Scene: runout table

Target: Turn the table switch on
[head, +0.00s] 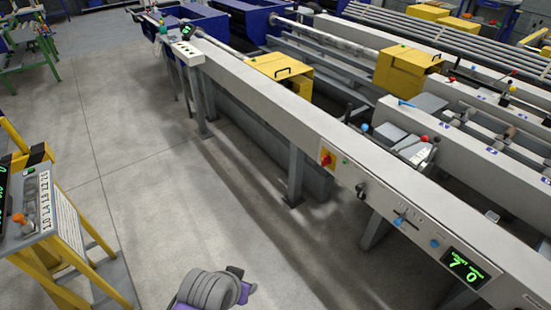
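A red rotary switch on a yellow plate (327,158) is on the front face of the long grey runout table (255,100), right of the picture's middle. A small green button or lamp (345,161) is beside it. A black knob (361,191) is further right on the same face. The labels are too small to read, and I cannot tell whether the red switch is on or off. Neither gripper can be made out. A grey and purple part at the bottom edge looks like my own arm, well apart from the switch.
Further right on the table are a blue-tipped lever (399,222), a blue button (435,243) and a lit green display (464,268). A yellow-framed stand with a control panel (35,205) is at the left. The grey floor (150,190) between is clear.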

